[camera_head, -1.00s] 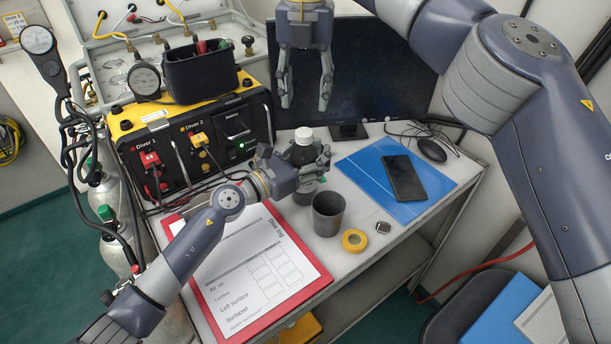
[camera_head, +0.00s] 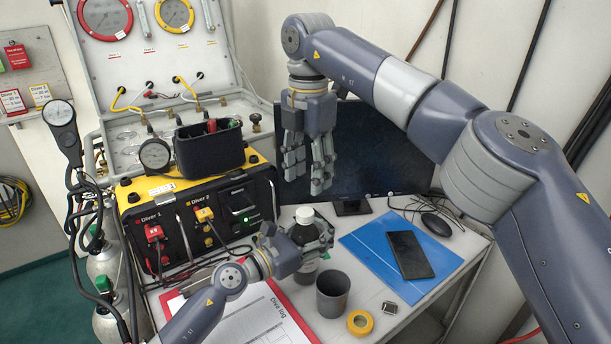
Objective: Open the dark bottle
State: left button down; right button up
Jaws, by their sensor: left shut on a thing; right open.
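The dark bottle (camera_head: 307,274) with a white cap (camera_head: 305,215) stands upright on the table, left of the blue folder. My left gripper (camera_head: 316,245) is shut around its upper body, below the cap, and its fingers hide part of the bottle. The cap is on the bottle and uncovered. My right gripper (camera_head: 308,186) is open and empty, pointing down above and behind the bottle, in front of the monitor. Its fingertips are higher in the picture than the cap.
A grey cup (camera_head: 333,295) and a yellow tape roll (camera_head: 360,323) stand close in front of the bottle. A blue folder (camera_head: 365,246) with a phone (camera_head: 409,254) lies right. The yellow-black diver panel (camera_head: 190,222) is left, the monitor (camera_head: 375,150) behind. A red-edged clipboard (camera_head: 290,312) lies at the front.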

aim_at(305, 211)
jog(key=m, duration=0.5)
jog(key=shift+s+a, duration=0.15)
jog(key=m, duration=0.6)
jog(key=shift+s+a, duration=0.1)
jog(key=shift+a, duration=0.05)
jog(key=shift+f, duration=4)
jog(key=shift+c, duration=0.3)
